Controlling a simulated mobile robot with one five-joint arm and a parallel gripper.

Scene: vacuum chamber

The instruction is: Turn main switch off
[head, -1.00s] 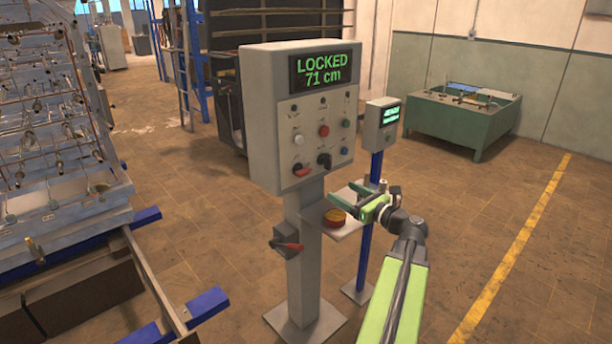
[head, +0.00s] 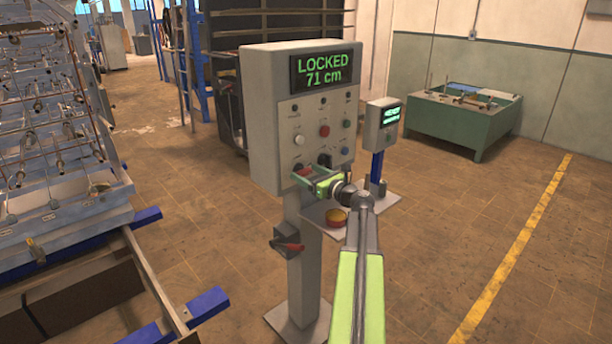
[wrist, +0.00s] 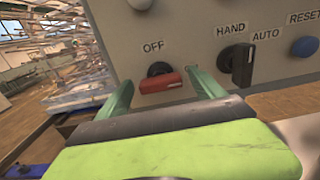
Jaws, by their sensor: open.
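A rotary switch with a red handle (wrist: 160,83) is low on the grey panel's face, under the label OFF. Its handle lies about level, pointing right in the wrist view. In the head view the red switch (head: 304,171) is partly covered by my gripper. My gripper (head: 303,181) is open at the lower edge of the panel. In the wrist view its two green fingers (wrist: 162,88) stand on either side of the red handle, with gaps left and right. I cannot tell how deep the fingertips reach. The grey control panel (head: 265,120) displays "LOCKED 71 cm".
A black HAND/AUTO selector (wrist: 239,64) is close right of my right finger. A blue RESET button (wrist: 304,46) is farther right. A red-handled lever (head: 289,245) is on the post.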

